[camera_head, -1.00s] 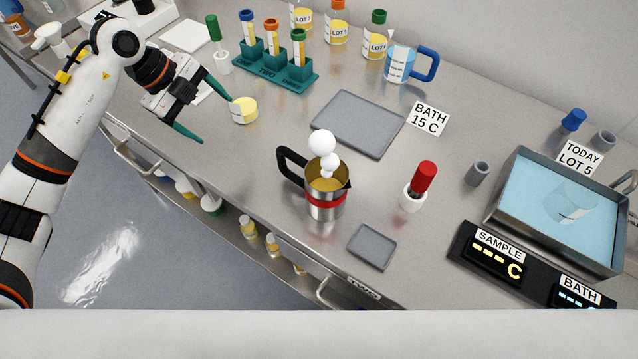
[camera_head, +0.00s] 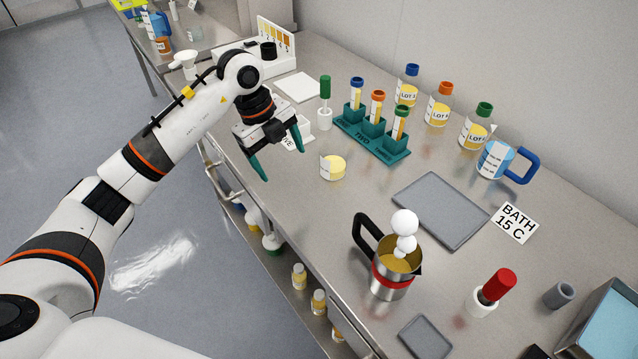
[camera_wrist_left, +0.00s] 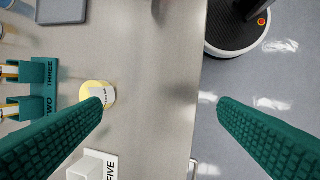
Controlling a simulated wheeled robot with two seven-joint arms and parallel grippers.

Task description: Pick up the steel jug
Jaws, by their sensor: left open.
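The steel jug (camera_head: 391,285) stands upright on the metal bench, right of centre at the front in the head view. It has a black handle on its left side, a red band, and yellowish contents with white balls or puffs above its mouth. My left gripper (camera_head: 283,164) is open and empty above the bench near its front edge, well to the left of the jug and beside a small yellow-and-white pot (camera_head: 333,167). In the left wrist view its green fingers (camera_wrist_left: 160,110) are spread wide with the pot near one finger; the jug does not show there. My right gripper does not show.
Behind are a teal tube rack (camera_head: 372,138), several lot bottles and a blue-handled beaker (camera_head: 497,160). A grey tray (camera_head: 442,209), a smaller grey tray (camera_head: 425,339) and a red-topped holder (camera_head: 490,293) surround the jug. Bench between pot and jug is clear.

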